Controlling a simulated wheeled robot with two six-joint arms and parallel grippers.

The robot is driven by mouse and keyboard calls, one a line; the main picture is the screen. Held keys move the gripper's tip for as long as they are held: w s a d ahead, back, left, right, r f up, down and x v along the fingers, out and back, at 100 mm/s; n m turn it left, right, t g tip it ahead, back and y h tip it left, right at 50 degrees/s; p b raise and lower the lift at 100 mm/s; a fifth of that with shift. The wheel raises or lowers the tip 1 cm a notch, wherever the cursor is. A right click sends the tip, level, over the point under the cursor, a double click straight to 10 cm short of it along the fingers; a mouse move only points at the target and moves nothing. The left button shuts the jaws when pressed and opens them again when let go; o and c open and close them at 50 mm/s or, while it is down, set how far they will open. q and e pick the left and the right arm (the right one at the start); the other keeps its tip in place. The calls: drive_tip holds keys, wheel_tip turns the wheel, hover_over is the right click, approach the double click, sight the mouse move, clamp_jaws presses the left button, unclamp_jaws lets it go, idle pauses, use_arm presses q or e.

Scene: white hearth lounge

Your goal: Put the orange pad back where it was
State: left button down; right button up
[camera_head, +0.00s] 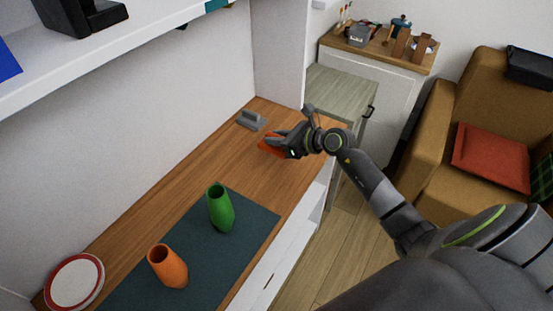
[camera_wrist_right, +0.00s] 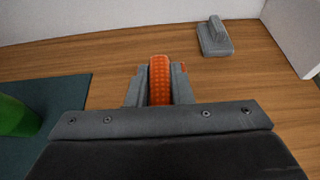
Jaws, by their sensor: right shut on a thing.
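The orange pad (camera_wrist_right: 160,80) is clamped between the fingers of my right gripper (camera_wrist_right: 158,88) in the right wrist view. It has a dotted surface and stands on edge between the fingers. In the head view the orange pad (camera_head: 270,143) shows at the tip of my right gripper (camera_head: 279,144), over the far right part of the wooden counter (camera_head: 185,180). I cannot tell whether the pad touches the counter. A small grey stand (camera_head: 251,120) is behind and left of the gripper, apart from it; the stand also shows in the right wrist view (camera_wrist_right: 214,37). My left gripper is not in view.
A dark green mat (camera_head: 190,258) holds a green vase (camera_head: 220,208) and an orange vase (camera_head: 167,267). A red-rimmed plate (camera_head: 74,283) is at the near left end. A white wall panel (camera_head: 279,50) rises behind the grey stand. Counter between mat and stand is clear.

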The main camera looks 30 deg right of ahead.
wheel_tip(320, 180, down, 7)
drive_tip(key=shift+r, duration=0.1)
drive_tip(key=shift+b, duration=0.3)
drive_tip(key=shift+f, duration=0.25)
drive_tip(key=o, duration=0.9)
drive_tip(key=shift+r, duration=0.1)
drive_tip(key=shift+r, duration=0.1)
drive_tip(key=shift+s+r, duration=0.1)
drive_tip(key=shift+s, duration=0.05)
drive_tip(key=v, duration=1.1)
drive_tip(key=shift+s+d+r+b, duration=0.2)
drive_tip(key=shift+s+d+b, duration=0.05)
drive_tip(key=shift+b, duration=0.15)
drive_tip(key=shift+a, duration=0.1)
